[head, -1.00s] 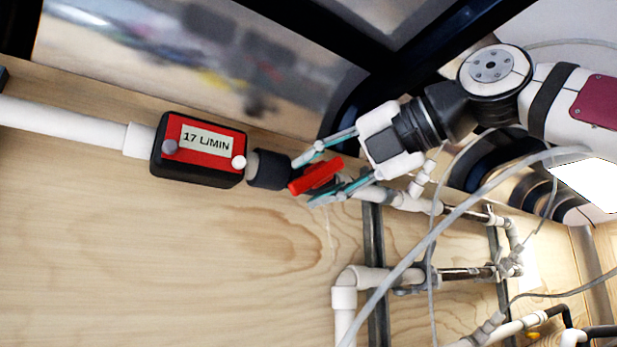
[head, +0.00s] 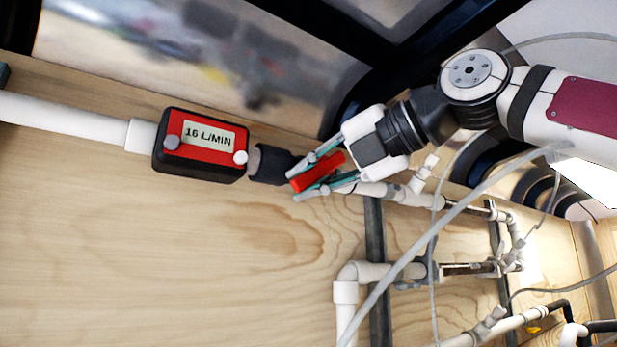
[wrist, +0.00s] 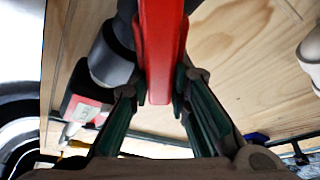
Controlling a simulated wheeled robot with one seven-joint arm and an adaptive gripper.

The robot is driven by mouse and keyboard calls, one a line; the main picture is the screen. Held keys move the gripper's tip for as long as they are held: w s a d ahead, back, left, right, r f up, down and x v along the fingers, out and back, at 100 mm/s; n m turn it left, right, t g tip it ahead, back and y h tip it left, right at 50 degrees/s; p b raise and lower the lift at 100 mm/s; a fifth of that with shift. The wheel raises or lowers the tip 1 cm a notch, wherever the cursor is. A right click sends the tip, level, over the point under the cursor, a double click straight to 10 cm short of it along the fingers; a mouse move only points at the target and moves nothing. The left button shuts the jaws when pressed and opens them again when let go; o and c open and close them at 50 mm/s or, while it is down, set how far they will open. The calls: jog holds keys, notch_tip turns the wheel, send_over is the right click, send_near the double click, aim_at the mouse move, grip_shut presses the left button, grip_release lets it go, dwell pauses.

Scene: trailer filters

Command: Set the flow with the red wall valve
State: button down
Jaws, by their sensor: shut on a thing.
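The red valve handle (head: 318,172) is on the white pipe along the wooden wall, just right of a black coupling (head: 270,164). My gripper (head: 312,178) is shut on the handle, one finger on each side. In the wrist view the red handle (wrist: 162,50) stands between the two green-edged fingers (wrist: 162,105). The handle slants up to the right in the head view. The red and black flow meter (head: 200,146) left of it reads 16 L/MIN. The valve body is mostly hidden behind the gripper.
White pipe (head: 60,117) runs left from the meter. Lower right are more white pipes (head: 345,300) and a grey upright rail (head: 376,240). Grey hoses (head: 400,265) cross in front of them. A dark-framed window (head: 200,50) is above. The wooden wall at lower left is bare.

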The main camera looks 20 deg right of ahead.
jog(key=shift+w+d+f+n+h+b, duration=0.1)
jog(key=shift+f+n+h+b, duration=0.2)
jog(key=shift+n, duration=0.2)
jog(key=shift+d+f+n+h, duration=0.15)
jog(key=shift+d+n+h, duration=0.3)
jog(key=shift+n, duration=0.35)
jog(key=c, duration=1.5)
grip_release()
jog(key=v, duration=1.2)
